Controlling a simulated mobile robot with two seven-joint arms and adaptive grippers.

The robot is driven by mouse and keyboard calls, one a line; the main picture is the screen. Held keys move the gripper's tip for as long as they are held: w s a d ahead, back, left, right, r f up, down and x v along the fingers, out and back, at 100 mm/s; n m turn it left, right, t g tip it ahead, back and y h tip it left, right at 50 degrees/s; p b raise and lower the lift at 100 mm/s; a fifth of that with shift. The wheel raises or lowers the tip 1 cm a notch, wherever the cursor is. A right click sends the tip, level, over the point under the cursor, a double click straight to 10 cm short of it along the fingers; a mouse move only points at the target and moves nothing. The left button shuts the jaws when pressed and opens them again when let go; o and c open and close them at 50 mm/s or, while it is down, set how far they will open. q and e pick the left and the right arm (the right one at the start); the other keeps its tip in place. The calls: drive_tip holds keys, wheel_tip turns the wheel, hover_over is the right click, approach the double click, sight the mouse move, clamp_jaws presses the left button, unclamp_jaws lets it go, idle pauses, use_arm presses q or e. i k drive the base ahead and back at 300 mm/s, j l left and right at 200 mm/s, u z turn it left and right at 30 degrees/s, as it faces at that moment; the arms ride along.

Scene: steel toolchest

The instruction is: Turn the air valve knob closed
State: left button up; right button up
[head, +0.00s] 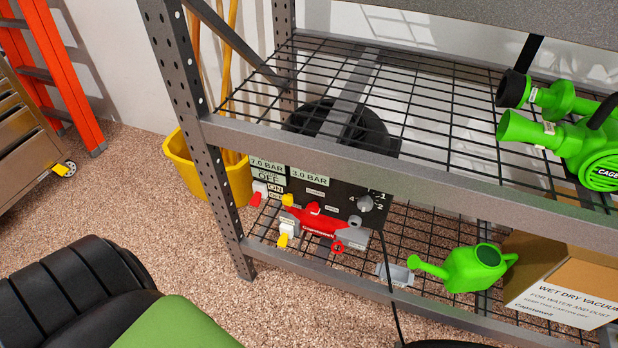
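A black control panel (325,193) sits at the left end of the lower wire shelf. It carries a grey round knob (365,203) near the marks 1 and 2, and pressure labels reading 7.0 BAR and 3.0 BAR. Small red and yellow levers sit at its left beside OFF and ON labels. A red tool-like body (313,221) lies in front of the panel, with a small red ring-shaped part (338,247) below. I cannot tell which part is the air valve knob or how it is set. Neither of my grippers shows in the head view.
The rack's steel post (209,130) and front beam (420,178) stand close to the panel. A green watering can (472,268) and cardboard box (560,284) are to the right. Green blower tools (570,135) lie above. A yellow bucket (187,160) and an orange ladder (55,75) stand left.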

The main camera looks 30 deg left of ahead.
sight(312, 209)
drive_tip(key=u, duration=1.05)
